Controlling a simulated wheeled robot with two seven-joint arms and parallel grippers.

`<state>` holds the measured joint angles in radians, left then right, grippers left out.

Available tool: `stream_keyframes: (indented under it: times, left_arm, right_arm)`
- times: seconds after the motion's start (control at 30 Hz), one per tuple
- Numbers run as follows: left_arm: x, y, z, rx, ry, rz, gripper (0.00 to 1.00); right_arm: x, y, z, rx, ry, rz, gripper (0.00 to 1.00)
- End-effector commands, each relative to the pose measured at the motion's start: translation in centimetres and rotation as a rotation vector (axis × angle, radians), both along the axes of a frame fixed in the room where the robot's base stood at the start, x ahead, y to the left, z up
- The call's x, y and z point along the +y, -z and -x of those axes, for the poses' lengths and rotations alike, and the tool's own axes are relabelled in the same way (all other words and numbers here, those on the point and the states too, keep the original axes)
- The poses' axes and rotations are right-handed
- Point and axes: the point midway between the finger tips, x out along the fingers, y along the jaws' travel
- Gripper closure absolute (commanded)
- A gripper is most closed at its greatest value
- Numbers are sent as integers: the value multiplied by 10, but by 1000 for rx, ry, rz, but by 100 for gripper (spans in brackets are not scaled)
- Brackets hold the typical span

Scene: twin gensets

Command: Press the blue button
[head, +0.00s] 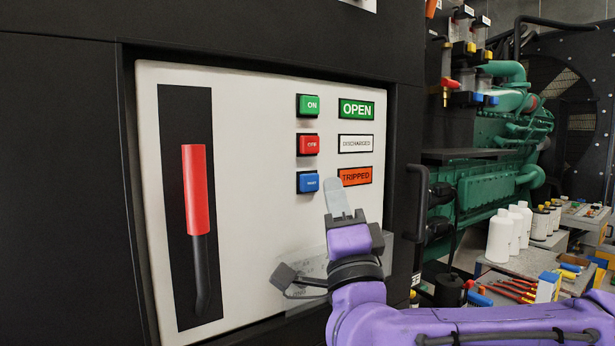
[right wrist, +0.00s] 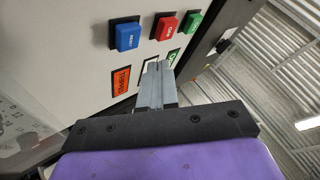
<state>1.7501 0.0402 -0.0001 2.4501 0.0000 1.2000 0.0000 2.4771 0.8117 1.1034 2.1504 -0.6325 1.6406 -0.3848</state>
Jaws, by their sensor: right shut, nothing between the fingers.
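The blue button (head: 308,182) is the lowest of a column of three on a white panel (head: 260,240). It also shows in the right wrist view (right wrist: 128,36), at upper left of the fingers. My right gripper (head: 336,192) is purple with grey fingers, shut and empty. In the head view its fingertips are just right of the blue button, over the lower left edge of the orange TRIPPED label (head: 355,177). I cannot tell whether they touch the panel. In the right wrist view the fingertips (right wrist: 158,68) are apart from the button. My left gripper is not in view.
Above the blue button are a red button (head: 308,145) and a green button (head: 309,106), with OPEN (head: 356,109) and DISCHARGED (head: 355,143) labels beside them. A red-handled lever (head: 196,190) is at left. White bottles (head: 499,236) and tools stand on a bench at right.

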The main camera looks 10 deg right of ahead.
Motion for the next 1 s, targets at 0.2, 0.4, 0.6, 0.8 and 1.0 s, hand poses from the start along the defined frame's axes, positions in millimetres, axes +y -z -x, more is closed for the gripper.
stream_keyframes:
  times: [0.2,0.4,0.6,0.8,1.0]
  left_arm:
    - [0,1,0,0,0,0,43]
    - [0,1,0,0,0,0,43]
    - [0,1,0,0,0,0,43]
    - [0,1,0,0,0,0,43]
    - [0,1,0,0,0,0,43]
  right_arm:
    - [7,0,-20,0,1,-1,100]
    - [9,0,-24,0,-1,-1,100]
    - [9,0,-23,0,-1,-1,100]
    - [9,0,-23,0,-1,-1,100]
    - [8,0,-23,0,-1,-1,100]
